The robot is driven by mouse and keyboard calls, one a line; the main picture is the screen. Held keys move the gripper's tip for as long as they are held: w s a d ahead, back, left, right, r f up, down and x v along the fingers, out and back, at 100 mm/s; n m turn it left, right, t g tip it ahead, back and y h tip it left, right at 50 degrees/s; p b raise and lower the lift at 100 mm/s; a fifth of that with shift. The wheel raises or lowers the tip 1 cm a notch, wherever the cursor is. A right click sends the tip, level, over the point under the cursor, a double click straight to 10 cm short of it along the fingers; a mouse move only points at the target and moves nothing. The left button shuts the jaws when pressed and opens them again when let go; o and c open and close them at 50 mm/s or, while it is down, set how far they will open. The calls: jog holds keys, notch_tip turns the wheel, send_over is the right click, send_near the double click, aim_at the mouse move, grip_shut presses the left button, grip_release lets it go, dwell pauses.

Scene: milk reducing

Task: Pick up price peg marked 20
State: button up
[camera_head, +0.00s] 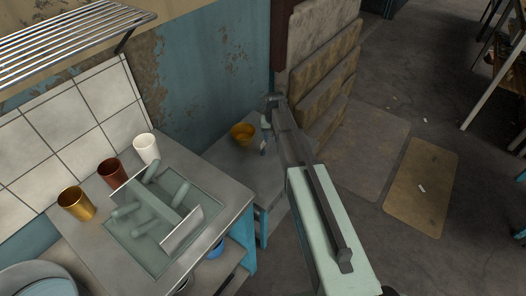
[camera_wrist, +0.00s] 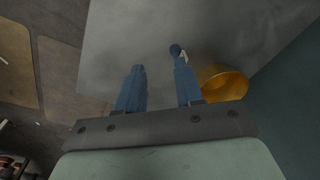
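My gripper (camera_wrist: 158,68) is open, with two blue fingers spread apart and nothing visible between them. In the wrist view, a small blue round-headed piece with a white part (camera_wrist: 175,49) shows just beyond the right fingertip, over the grey tabletop. It may be a price peg; I read no number on it, and cannot tell whether the finger touches it. In the head view, my gripper (camera_head: 265,128) is over the lower grey table, right of a gold cup (camera_head: 242,133). The cup also shows right of the right finger in the wrist view (camera_wrist: 222,84). No 20 marking is legible.
The nearer counter (camera_head: 222,190) holds a gold cup (camera_head: 76,203), a brown cup (camera_head: 112,172), a white cup (camera_head: 146,149) and a grey-green tray (camera_head: 150,258) with several cylinders. A teal wall (camera_head: 210,75) stands behind. Stacked boards (camera_head: 325,60) stand behind my arm.

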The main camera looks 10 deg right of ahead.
notch_tip(320, 180, up, 4)
jog(key=m, duration=0.1)
send_over(263, 143)
jog(key=w+d, duration=0.1)
jog(key=d, duration=0.2)
jog(key=w+m, duration=0.1)
jog(key=w, duration=0.2)
jog(key=shift+s+a+f+m+g+y, duration=0.1)
jog(key=shift+s+a+f+m+g, duration=0.4)
jog(key=shift+f, duration=1.75)
jog(key=shift+s+a+f+m+g+y, duration=0.15)
jog(key=shift+s+a+f+m, duration=0.45)
jog(key=shift+f, duration=1.7)
jog(key=shift+s+a+f+m+g+y, duration=0.1)
jog(key=shift+s+a+f+m+g, duration=0.45)
jog(key=shift+f, duration=1.7)
jog(key=shift+s+d+m, duration=0.1)
jog(key=shift+d+m, duration=0.1)
jog(key=shift+m, duration=0.05)
jog(key=shift+c, duration=0.5)
grip_shut()
